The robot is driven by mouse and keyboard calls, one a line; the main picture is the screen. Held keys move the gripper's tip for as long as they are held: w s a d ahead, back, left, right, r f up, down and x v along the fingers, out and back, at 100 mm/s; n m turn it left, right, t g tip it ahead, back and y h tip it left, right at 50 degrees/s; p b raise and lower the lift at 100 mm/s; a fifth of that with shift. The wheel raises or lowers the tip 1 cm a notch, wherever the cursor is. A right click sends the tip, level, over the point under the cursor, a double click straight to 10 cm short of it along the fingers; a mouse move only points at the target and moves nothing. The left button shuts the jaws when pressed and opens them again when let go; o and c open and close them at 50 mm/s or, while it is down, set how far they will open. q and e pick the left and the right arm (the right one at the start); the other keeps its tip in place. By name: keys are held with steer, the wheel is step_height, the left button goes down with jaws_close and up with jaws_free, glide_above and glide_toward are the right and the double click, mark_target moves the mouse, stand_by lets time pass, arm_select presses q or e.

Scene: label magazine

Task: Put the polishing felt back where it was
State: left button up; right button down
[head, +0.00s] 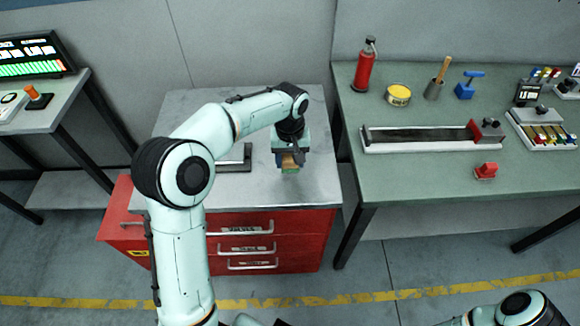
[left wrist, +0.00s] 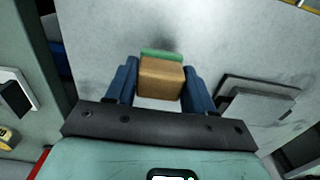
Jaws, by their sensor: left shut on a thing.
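The polishing felt (head: 290,170) looks like a small tan block with a green layer at its lower face. My left gripper (head: 289,160) is shut on it above the grey top of the red drawer cabinet. In the left wrist view the felt (left wrist: 161,78) sits between the two blue fingers (left wrist: 160,88), with its green edge showing beyond the tan part. I cannot tell whether the felt touches the cabinet top. My right gripper is not in view.
A flat dark-edged tray (head: 236,167) lies on the cabinet top (head: 315,120), left of the gripper. The green bench (head: 420,178) at right holds a long tray (head: 430,147), a red stamp-like object (head: 486,171), a yellow tin (head: 398,95) and a red extinguisher-like bottle (head: 365,66).

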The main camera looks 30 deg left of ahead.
mark_target(290, 166)
arm_select(q)
steer(key=shift+f, duration=1.7)
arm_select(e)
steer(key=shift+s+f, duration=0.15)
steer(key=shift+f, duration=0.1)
arm_select(q)
steer(key=shift+f, duration=0.15)
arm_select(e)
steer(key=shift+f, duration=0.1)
arm_select(q)
steer(key=o, duration=1)
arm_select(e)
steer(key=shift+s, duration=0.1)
arm_select(q)
steer(key=shift+r, duration=0.2)
step_height(290, 166, up, 12)
steer(key=shift+f+p, duration=0.1)
steer(key=shift+p, duration=0.6)
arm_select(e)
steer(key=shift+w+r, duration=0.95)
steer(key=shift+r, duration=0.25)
